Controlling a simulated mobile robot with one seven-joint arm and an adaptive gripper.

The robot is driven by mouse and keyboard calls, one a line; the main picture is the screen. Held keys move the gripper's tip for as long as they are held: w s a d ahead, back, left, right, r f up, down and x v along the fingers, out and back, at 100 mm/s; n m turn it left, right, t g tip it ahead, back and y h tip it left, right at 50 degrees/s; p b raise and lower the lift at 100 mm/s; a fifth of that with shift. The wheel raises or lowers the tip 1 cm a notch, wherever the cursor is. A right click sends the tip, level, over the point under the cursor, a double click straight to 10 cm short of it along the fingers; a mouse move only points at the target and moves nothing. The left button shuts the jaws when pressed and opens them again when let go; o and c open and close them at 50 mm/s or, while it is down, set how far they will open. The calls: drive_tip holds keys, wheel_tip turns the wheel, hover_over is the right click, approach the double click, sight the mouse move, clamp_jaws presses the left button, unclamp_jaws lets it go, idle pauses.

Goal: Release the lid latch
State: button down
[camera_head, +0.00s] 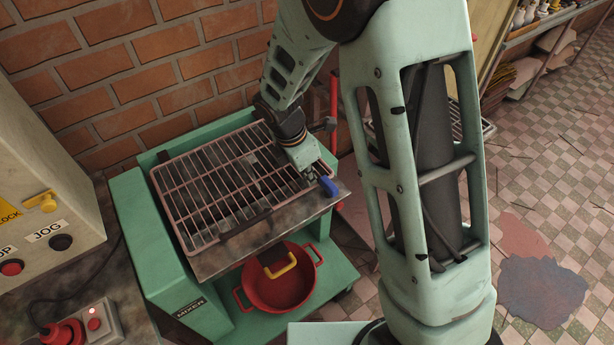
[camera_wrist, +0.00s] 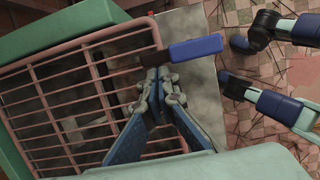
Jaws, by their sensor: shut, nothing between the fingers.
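The lid is a pinkish barred grate (camera_head: 175,205) lying flat on top of the green mixer (camera_head: 140,230). In the wrist view the grate (camera_wrist: 35,70) fills the left side. The lid latch has a blue grip (camera_head: 329,187) at the lid's right edge. In the wrist view the blue grip (camera_wrist: 192,50) points right from a dark lever that reaches over the grate's edge. My gripper (camera_head: 317,180) is low beside the latch. Its fingertips (camera_wrist: 160,74) are together and empty, close by the dark lever; I cannot tell whether they touch it.
A red pot (camera_head: 283,294) with a yellow handle (camera_head: 279,265) stands under the mixer's top. A control panel (camera_head: 40,180) and a switch box (camera_head: 98,322) are at left. A brick wall (camera_head: 150,60) stands behind. Tiled floor (camera_head: 540,180) is open at right.

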sight(322, 168)
drive_tip(key=shift+w+d+m, duration=0.2)
drive_tip(key=shift+w+m, duration=0.2)
drive_tip(key=shift+m, duration=0.5)
drive_tip(key=m, duration=0.1)
drive_tip(key=w+m+g, duration=0.1)
drive_tip(key=shift+d+m, duration=0.4)
drive_tip(key=d+m, duration=0.1)
drive_tip(key=m, duration=0.1)
drive_tip(key=w+d+m+g, duration=0.1)
drive_tip(key=m, duration=0.2)
drive_tip(key=shift+w+d, duration=0.1)
drive_tip(key=d+m, duration=0.1)
drive_tip(key=m, duration=0.1)
drive_tip(key=d+m+g, duration=0.1)
drive_tip(key=m, duration=0.1)
drive_tip(key=shift+w+m, duration=0.1)
drive_tip(key=shift+m, duration=0.3)
drive_tip(key=shift+s+d+m+g+y, duration=0.2)
drive_tip(key=shift+d+m, duration=0.25)
drive_tip(key=shift+m, duration=0.55)
drive_tip(key=shift+s+d+m+g+y, duration=0.1)
drive_tip(key=shift+d+m+g+y, duration=0.3)
drive_tip(key=shift+m, duration=0.6)
drive_tip(key=shift+d, duration=0.1)
drive_tip(key=v, duration=1.2)
drive_tip(key=shift+s+r, duration=0.1)
drive_tip(key=shift+r, duration=0.05)
